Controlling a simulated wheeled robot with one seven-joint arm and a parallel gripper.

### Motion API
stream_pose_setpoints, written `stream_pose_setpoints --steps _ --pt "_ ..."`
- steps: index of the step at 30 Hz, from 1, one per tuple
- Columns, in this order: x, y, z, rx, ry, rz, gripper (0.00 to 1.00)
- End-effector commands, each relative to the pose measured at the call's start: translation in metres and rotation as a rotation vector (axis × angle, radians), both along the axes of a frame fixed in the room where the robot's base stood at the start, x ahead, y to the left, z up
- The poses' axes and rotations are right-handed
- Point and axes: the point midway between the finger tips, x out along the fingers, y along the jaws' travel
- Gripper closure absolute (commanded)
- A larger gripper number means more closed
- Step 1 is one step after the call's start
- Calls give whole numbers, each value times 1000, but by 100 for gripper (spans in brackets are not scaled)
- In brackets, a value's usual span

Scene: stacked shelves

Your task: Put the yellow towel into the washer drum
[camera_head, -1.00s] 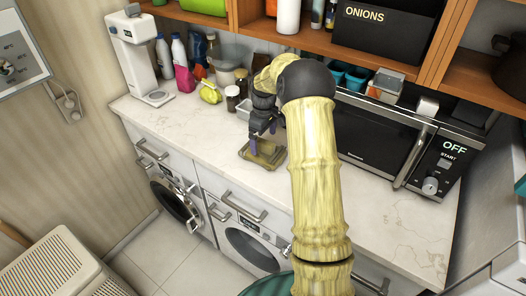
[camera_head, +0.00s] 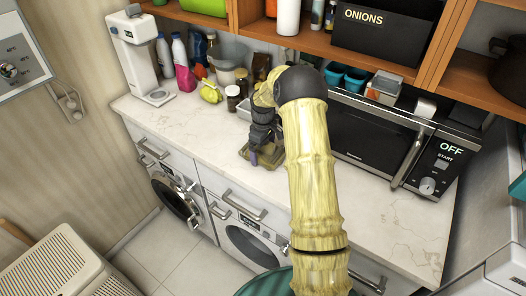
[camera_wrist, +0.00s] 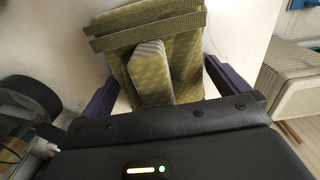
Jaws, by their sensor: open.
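The yellow towel (camera_head: 272,159) is an olive-yellow folded cloth on the white counter (camera_head: 200,130), partly hidden by my gripper in the head view. My gripper (camera_head: 255,157) is over it, pointing down. In the wrist view the patterned towel (camera_wrist: 182,62) lies between the two spread purple-dark fingers of my gripper (camera_wrist: 162,88), with a folded ridge in the middle. The fingers are open; I cannot tell whether they touch the cloth. Two front-loading washers stand under the counter: the left washer (camera_head: 175,197) and the right washer (camera_head: 252,247). Their drum interiors are not clearly visible.
A microwave (camera_head: 365,140) stands right of my arm. Bottles and jars (camera_head: 232,98) and a white coffee machine (camera_head: 135,55) stand along the back and left. A shelf (camera_head: 300,38) hangs above. A beige hamper (camera_head: 60,265) stands on the floor at left.

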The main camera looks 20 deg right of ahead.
Motion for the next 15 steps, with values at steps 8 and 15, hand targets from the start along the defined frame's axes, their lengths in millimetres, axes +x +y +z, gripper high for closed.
stream_pose_setpoints --steps 8,15 --pt "0 0 0 0 0 0 42" --pt "0 0 2 0 -1 0 42"
